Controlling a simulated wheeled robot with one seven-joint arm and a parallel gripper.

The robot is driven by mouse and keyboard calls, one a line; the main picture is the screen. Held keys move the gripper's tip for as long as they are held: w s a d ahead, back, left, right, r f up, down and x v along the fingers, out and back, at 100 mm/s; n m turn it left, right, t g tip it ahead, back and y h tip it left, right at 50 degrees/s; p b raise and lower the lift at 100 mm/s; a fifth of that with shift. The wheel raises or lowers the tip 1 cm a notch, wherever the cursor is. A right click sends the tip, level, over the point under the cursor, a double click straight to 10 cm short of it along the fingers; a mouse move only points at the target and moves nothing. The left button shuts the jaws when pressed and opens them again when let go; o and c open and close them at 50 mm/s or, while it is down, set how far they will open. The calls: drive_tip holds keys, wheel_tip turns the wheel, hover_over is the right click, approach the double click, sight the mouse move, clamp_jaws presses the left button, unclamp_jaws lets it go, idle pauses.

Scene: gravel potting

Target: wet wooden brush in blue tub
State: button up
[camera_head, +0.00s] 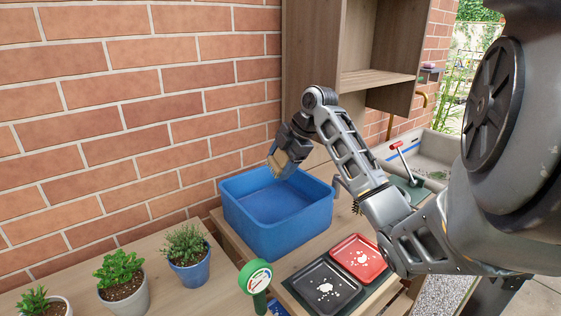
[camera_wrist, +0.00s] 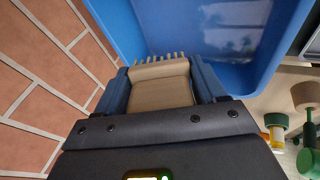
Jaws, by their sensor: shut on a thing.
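The wooden brush shows in the wrist view (camera_wrist: 160,85) as a tan block with a row of pale bristles at its far end. My gripper (camera_wrist: 160,90) is shut on it, a dark finger on each side.
A brick wall (camera_head: 140,120) rises close behind the tub. Potted plants (camera_head: 187,250) stand at the left. A sink (camera_head: 425,152) is at the right.

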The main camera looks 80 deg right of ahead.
wheel_tip(320, 180, down, 10)
drive_tip(key=b, duration=0.6)
drive_tip(key=shift+r+b, duration=0.2)
drive_tip(key=shift+b, duration=0.1)
idle(0.3)
drive_tip(key=shift+r+p, duration=3.25)
drive_tip(key=shift+r, duration=1.6)
drive_tip(key=shift+r+p, duration=1.4)
drive_tip(key=shift+r, duration=0.65)
drive_tip(key=shift+s+f, duration=0.1)
drive_tip(key=shift+s, duration=0.05)
